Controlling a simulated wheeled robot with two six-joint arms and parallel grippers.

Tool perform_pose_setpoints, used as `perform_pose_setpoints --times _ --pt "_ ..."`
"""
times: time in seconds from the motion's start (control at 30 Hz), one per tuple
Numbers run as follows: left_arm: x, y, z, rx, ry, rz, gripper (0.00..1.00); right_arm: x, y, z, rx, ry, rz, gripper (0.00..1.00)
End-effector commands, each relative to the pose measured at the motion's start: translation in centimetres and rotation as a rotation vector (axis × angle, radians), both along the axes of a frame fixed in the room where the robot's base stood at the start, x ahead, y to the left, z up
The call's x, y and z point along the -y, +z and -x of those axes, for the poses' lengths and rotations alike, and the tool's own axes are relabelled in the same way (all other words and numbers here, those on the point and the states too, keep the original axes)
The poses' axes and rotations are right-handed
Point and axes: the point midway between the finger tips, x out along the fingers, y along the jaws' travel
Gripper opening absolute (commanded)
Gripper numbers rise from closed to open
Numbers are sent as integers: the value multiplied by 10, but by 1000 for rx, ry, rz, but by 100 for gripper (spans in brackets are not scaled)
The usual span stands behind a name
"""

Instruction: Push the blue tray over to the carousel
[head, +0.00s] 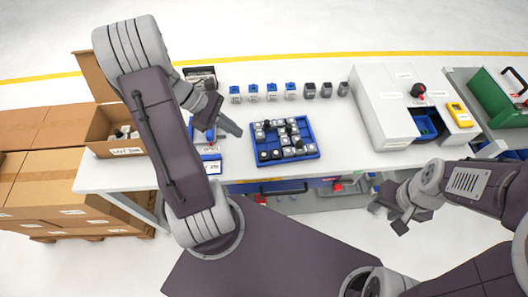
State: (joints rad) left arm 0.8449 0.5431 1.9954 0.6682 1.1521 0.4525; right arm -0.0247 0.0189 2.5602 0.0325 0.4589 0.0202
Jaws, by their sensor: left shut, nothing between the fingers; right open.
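The blue tray (290,159) lies on the white table, filled with several grey and black pieces in a grid. My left gripper (236,129) is shut and empty, just left of the tray; a small gap seems to separate them. My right gripper (399,217) is open and empty, low and in front of the table's front edge, right of the tray. I cannot clearly make out a carousel; a white machine (378,103) with openings, one holding a blue bin (424,123), stands right of the tray.
A row of small blue-topped and dark-topped containers (272,92) stands behind the tray. A blue holder (209,154) is left of it, partly behind my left arm. Cardboard boxes (50,165) are at far left. The table (345,150) is clear between tray and white machine.

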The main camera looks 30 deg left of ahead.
Motion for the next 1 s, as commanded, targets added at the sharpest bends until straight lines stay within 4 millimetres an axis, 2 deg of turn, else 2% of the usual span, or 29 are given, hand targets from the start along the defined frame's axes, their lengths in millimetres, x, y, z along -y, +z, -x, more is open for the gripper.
perform_pose_setpoints --times 0.03,0.1,0.2,0.33,0.47,0.57,0.9,0.97,1.0 --pt "-29 -22 9 -11 114 24 0 0 -12 0 0 0 0 41" --pt "-56 -37 26 -28 225 50 0 0 -16 0 0 0 0 41" --pt "-73 -48 44 -44 317 77 0 0 -18 0 0 0 0 41" --pt "-80 -48 51 -43 348 76 0 0 -18 0 0 0 0 41" --pt "-77 -50 49 -44 345 77 0 0 -18 0 0 0 0 41" --pt "-68 -60 44 -44 342 78 0 0 -18 0 0 0 0 41" --pt "-23 -113 17 -47 341 79 0 0 -22 0 0 0 0 41" --pt "-16 -121 13 -48 340 76 0 0 -23 0 0 0 0 41" --pt "-9 -117 9 -44 339 75 0 0 -20 0 0 0 0 41"
